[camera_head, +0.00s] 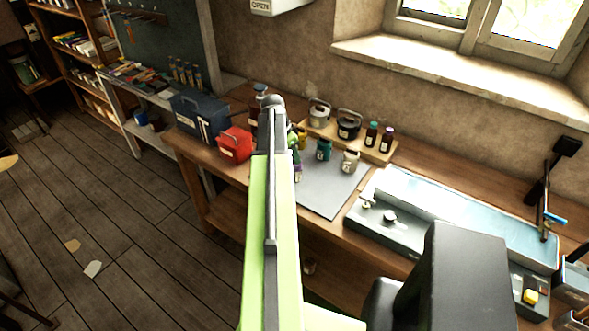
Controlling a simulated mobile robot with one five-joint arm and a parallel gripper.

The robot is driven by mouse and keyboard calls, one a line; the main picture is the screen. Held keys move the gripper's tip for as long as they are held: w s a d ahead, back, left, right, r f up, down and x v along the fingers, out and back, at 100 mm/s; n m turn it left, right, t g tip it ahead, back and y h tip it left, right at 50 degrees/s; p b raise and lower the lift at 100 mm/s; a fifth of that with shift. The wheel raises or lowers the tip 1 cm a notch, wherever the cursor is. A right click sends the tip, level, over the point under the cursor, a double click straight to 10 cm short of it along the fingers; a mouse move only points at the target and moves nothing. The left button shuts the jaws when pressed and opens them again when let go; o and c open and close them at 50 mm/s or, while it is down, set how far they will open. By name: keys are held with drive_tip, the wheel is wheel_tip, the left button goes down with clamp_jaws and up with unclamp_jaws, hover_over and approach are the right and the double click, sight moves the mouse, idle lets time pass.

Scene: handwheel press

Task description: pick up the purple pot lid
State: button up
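A small purple patch (297,172) shows just right of my raised green arm, at the left edge of the grey mat (325,188) on the workbench. It is mostly hidden, and I cannot tell whether it is the purple pot lid or part of a pot. Small green and dark parts show beside it, too little to identify.
A teal pot (323,150) and a pale pot (350,161) stand on the mat's far side. Behind them a wooden tray (378,157) holds a black pot and bottles. A red box (235,145) and blue toolbox (198,116) stand left.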

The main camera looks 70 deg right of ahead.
drive_tip(key=shift+x, duration=0.75)
drive_tip(key=shift+r, duration=0.15)
clamp_jaws()
